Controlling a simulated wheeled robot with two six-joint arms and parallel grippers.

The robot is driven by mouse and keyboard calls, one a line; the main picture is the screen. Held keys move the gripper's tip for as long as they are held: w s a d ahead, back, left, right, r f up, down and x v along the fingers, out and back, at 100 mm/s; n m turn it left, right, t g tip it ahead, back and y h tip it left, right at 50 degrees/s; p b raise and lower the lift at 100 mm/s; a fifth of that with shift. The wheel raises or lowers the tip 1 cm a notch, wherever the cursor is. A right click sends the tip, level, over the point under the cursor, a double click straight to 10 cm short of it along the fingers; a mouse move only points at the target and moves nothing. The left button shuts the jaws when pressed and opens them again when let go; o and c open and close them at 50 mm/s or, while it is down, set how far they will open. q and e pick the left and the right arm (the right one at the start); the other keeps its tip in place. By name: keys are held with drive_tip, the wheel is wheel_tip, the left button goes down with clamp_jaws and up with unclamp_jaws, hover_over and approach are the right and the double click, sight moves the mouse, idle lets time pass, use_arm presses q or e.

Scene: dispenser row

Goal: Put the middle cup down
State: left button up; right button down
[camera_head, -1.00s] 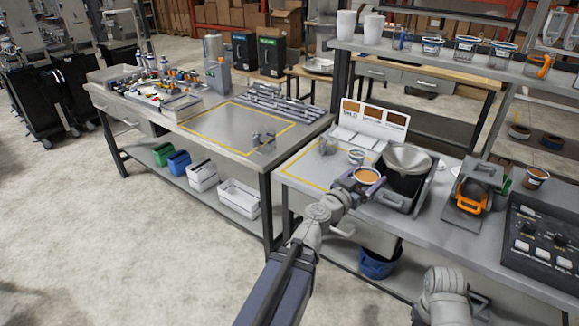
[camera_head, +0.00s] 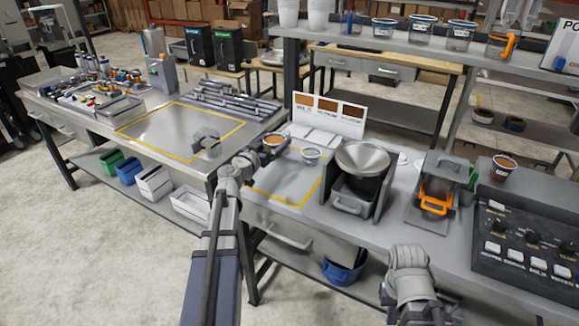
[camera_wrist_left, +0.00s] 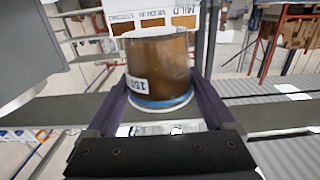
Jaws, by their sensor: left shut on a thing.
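My left gripper (camera_head: 256,150) is shut on a cup of brown liquid (camera_head: 275,139). In the left wrist view the held cup (camera_wrist_left: 158,68) sits between both fingers (camera_wrist_left: 165,100), with its blue rim and a label partly seen. In the head view it appears over the left part of the yellow-outlined area (camera_head: 293,203) on the right bench; I cannot tell whether it touches the bench.
A colour card (camera_head: 329,117) stands behind the cups. A machine with a round metal top (camera_head: 362,158) is to their right, then an orange-handled unit (camera_head: 436,192), a brown-filled cup (camera_head: 503,168) and a control panel (camera_head: 525,238). The left bench (camera_head: 165,142) has open room.

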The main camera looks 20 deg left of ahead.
use_arm(q)
drive_tip(key=shift+w+a, duration=0.2)
drive_tip(key=shift+a, duration=0.15)
drive_tip(key=b, duration=1)
hover_over(275, 178)
wheel_tip(275, 178, down, 10)
drive_tip(key=shift+a, duration=0.1)
drive_tip(key=shift+f, duration=0.2)
drive_tip(key=o, duration=1.4)
drive_tip(key=shift+r, duration=0.1)
